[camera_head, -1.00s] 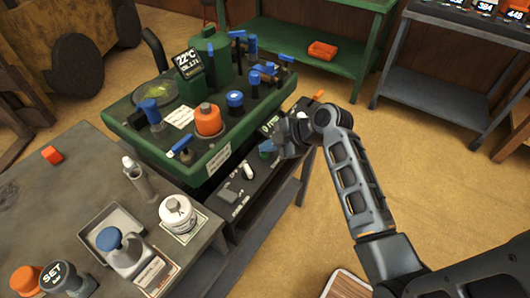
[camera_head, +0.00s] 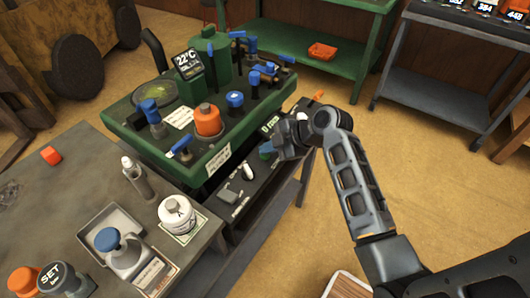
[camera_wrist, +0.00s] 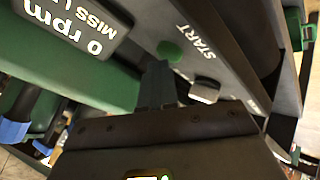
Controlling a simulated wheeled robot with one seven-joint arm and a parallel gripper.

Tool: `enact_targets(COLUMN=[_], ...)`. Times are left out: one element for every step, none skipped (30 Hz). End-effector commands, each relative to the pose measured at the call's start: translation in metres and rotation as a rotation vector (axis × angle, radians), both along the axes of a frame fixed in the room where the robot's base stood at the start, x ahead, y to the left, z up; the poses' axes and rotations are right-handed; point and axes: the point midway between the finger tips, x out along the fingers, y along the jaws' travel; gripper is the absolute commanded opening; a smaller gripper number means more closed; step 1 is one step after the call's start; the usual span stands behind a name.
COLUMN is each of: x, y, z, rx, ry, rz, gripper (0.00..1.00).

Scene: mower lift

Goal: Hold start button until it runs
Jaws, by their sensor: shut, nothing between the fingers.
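The green start button (camera_wrist: 170,51) sits on a dark panel beside the word START in the wrist view. My gripper (camera_wrist: 158,72) is shut and empty, its fingertips just short of the button in the picture. I cannot tell whether they touch it. A display (camera_wrist: 75,25) on the machine reads 0 rpm, with more text cut off below. In the head view the green machine (camera_head: 150,165) stands at the centre, and my gripper hangs over the dark panel on its right front side, where my wrist hides part of the panel.
A light-topped switch (camera_wrist: 205,91) sits close to the start button. A grey workbench (camera_head: 85,185) with bottles and a tray stands at the left. A green bench (camera_head: 285,40) and a grey cart (camera_head: 430,85) stand behind.

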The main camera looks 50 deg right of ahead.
Motion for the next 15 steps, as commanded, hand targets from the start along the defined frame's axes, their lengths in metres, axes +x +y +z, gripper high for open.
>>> enact_targets(x=[0.000, 0.000, 0.000, 0.000, 0.000, 0.000, 0.000, 0.000, 0.000, 0.000, 0.000, 0.000, 0.000, 0.000, 0.000], y=[0.000, 0.000, 0.000, 0.000, 0.000, 0.000, 0.000, 0.000, 0.000, 0.000, 0.000, 0.000, 0.000, 0.000, 0.000], z=[0.000, 0.001, 0.002, 0.004, 0.005, 0.007, 0.009, 0.011, 0.013, 0.015, 0.016, 0.017, 0.018, 0.018, 0.018], rx=[0.000, 0.000, 0.000, 0.000, 0.000, 0.000, 0.000, 0.000, 0.000, 0.000, 0.000, 0.000, 0.000, 0.000, 0.000], ry=[0.001, 0.001, 0.001, 0.001, 0.001, 0.001, 0.001, 0.001, 0.001, 0.001, 0.001, 0.001, 0.001, 0.001, 0.001], rz=[0.001, 0.001, 0.001, 0.001, 0.001, 0.001, 0.001, 0.001, 0.001, 0.001, 0.001, 0.001, 0.001, 0.001, 0.001], gripper=[0.00, 0.00, 0.00, 0.00, 0.00, 0.00, 0.00, 0.00, 0.00, 0.00, 0.00, 0.00, 0.00, 0.00, 0.00])
